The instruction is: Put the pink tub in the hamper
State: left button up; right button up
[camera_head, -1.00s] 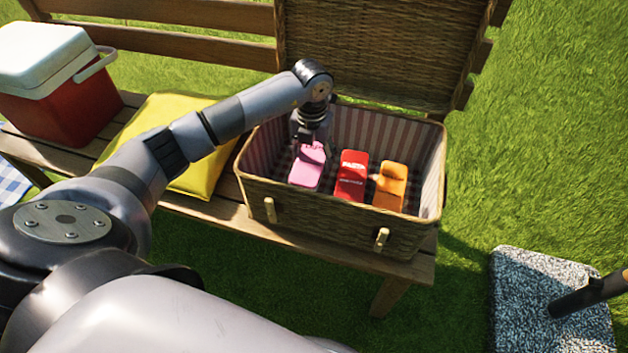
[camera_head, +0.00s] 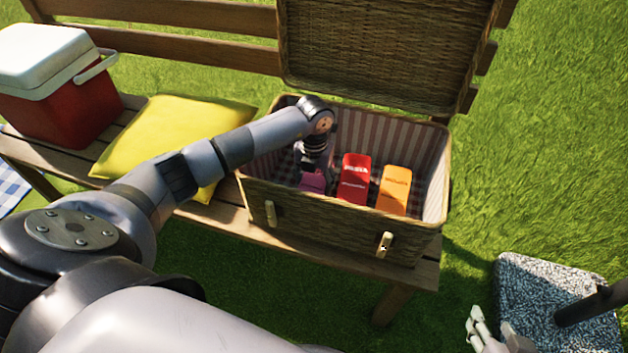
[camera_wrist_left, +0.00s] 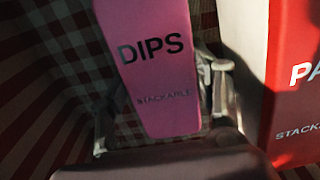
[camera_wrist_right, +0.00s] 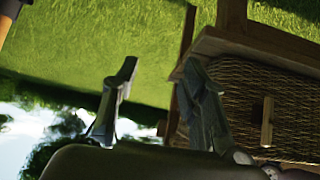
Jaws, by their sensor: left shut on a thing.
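The open wicker hamper (camera_head: 330,218) stands on the bench with its lid up. The pink tub (camera_head: 313,183) is inside at the hamper's left, low and partly hidden by my gripper and the front wall. My left gripper (camera_head: 310,164) reaches into the hamper and is shut on the pink tub, which shows its "DIPS" lettering in the left wrist view (camera_wrist_left: 155,60). Whether the tub touches the hamper floor cannot be told. My right gripper (camera_head: 478,330) is open and empty, in front of the bench; its spread fingers show in the right wrist view (camera_wrist_right: 155,105).
A red tub (camera_head: 354,180) and an orange tub (camera_head: 394,190) stand in the hamper to the right of the pink one. A yellow cushion (camera_head: 160,135) and a red cooler (camera_head: 75,115) are on the bench at left. A speckled stone slab (camera_head: 530,285) lies at lower right.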

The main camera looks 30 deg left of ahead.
aim_at(314, 182)
jog(key=shift+w, duration=0.1)
pick_arm(q)
jog(key=shift+f, duration=0.1)
jog(key=o, duration=1)
pick_arm(e)
jog(key=shift+w+r, duration=0.2)
jog(key=shift+s, duration=0.1)
pick_arm(q)
notch_tip(314, 182, up, 7)
jog(key=shift+f+p, duration=0.2)
jog(key=shift+p, duration=0.7)
jog(key=shift+r+p, duration=0.55)
jog(key=shift+r, duration=2.3)
pick_arm(e)
jog(key=s+d+f+g, duration=0.1)
jog(key=s+g, duration=0.1)
jog(key=s, duration=0.3)
jog(key=s+d+f+g+h, duration=0.1)
jog(key=s+d+f+g, duration=0.1)
jog(key=s, duration=0.3)
jog(key=shift+f+g, duration=0.2)
jog(key=shift+g, duration=0.5)
pick_arm(q)
jog(key=shift+d, duration=0.1)
pick_arm(e)
jog(key=shift+d, duration=0.1)
